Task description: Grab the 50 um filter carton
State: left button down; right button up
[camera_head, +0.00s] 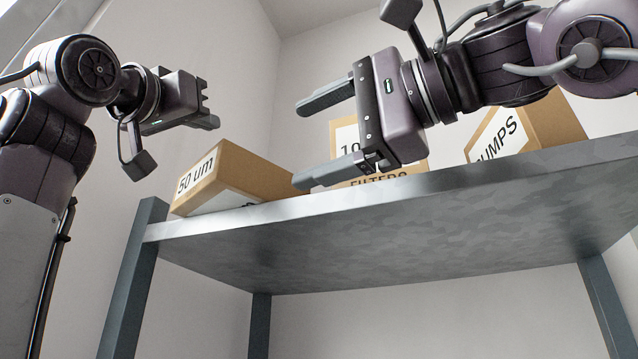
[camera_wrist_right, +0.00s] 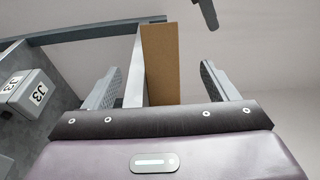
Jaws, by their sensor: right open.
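The 50 um carton (camera_head: 196,180), brown with a white label, lies at the left end of the raised shelf and looks tilted in the head view. My right gripper (camera_head: 298,144) is open, its fingers pointing left toward this carton's right end. In the right wrist view a brown and white carton (camera_wrist_right: 160,65), apparently the same one, shows between the two open fingers (camera_wrist_right: 158,78). I cannot tell whether they touch it. My left gripper (camera_head: 212,118) hangs above and left of the carton, seen edge-on; its opening is unclear.
The metal shelf (camera_head: 400,195) is seen from below. A filters carton marked "10" (camera_head: 345,135) stands behind my right gripper, partly hidden. A pumps carton (camera_head: 545,120) stands further right. A shelf post (camera_head: 130,280) rises at the left. The wall behind is bare.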

aim_at(242, 168)
jog(key=x, duration=1.1)
jog(key=shift+a, duration=0.15)
jog(key=shift+w+a, duration=0.2)
jog(key=shift+a, duration=0.15)
jog(key=c, duration=1.4)
jog(key=shift+c, duration=0.2)
pick_arm(q)
jog(key=shift+a+r, duration=0.1)
jog(key=shift+r, duration=0.55)
